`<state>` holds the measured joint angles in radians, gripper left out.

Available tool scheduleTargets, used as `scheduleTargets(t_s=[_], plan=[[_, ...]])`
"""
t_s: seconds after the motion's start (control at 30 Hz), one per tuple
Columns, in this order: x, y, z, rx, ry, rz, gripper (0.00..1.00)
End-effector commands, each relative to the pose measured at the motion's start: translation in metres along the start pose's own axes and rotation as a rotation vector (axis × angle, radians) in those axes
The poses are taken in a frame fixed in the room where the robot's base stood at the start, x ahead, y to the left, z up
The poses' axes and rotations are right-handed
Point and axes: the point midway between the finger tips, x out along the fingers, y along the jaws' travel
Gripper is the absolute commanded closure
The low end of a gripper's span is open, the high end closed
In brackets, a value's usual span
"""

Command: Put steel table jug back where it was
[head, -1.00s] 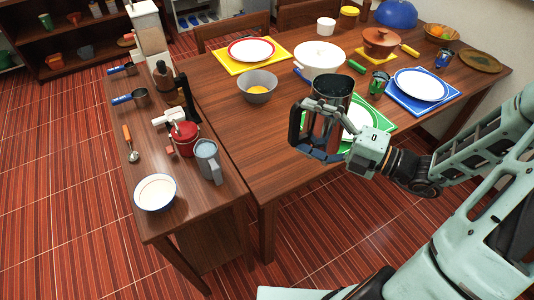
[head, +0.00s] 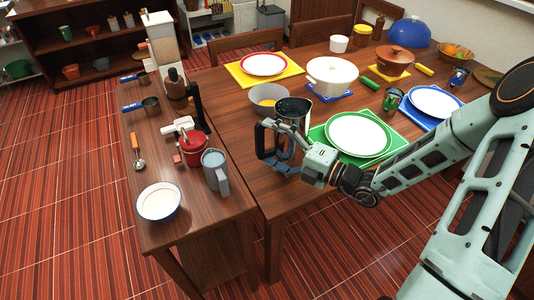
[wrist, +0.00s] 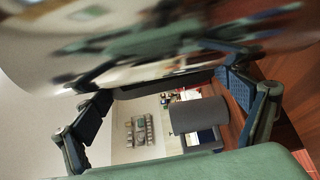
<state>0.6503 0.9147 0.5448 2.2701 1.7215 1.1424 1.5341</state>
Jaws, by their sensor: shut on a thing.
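The steel table jug (head: 292,108) is upright, shiny and dark, with a black handle on its left side, over the near left part of the wooden dining table (head: 240,132). My gripper (head: 283,150) is shut on the jug's body, low down, and comes from the right. I cannot tell whether its base touches the table; the gripper hides its lower part. In the wrist view the jug's curved, mirror-like side (wrist: 150,40) fills the top, between my two fingers.
A green mat with a white plate (head: 358,134) lies right of the jug. A grey bowl (head: 268,100) and a white pot (head: 331,75) stand behind. The narrow side table at left holds a grey-blue pitcher (head: 215,172), a red canister (head: 194,147) and a white bowl (head: 159,202).

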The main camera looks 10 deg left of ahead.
Motion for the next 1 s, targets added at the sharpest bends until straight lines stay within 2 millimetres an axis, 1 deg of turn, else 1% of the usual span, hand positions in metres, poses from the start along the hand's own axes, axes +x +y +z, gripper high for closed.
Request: scheduleTargets(t_s=[0.1, 0.2, 0.3, 0.67, 0.7, 0.77, 0.8, 1.0], plan=[[0.008, -0.011, 0.0, 0.0, 0.002, 0.004, 0.67], [0.007, -0.027, 0.0, 0.001, 0.002, 0.004, 0.67], [0.007, -0.035, 0.0, -0.002, 0.002, 0.005, 0.67], [0.007, -0.038, 0.0, -0.002, 0.001, 0.005, 0.67], [0.006, -0.041, 0.0, 0.002, 0.0, 0.0, 0.08], [0.006, -0.04, 0.0, 0.001, 0.0, -0.001, 0.01], [0.006, -0.04, 0.0, 0.001, 0.0, -0.001, 0.0], [0.006, -0.04, 0.0, 0.001, 0.0, -0.001, 0.0]])
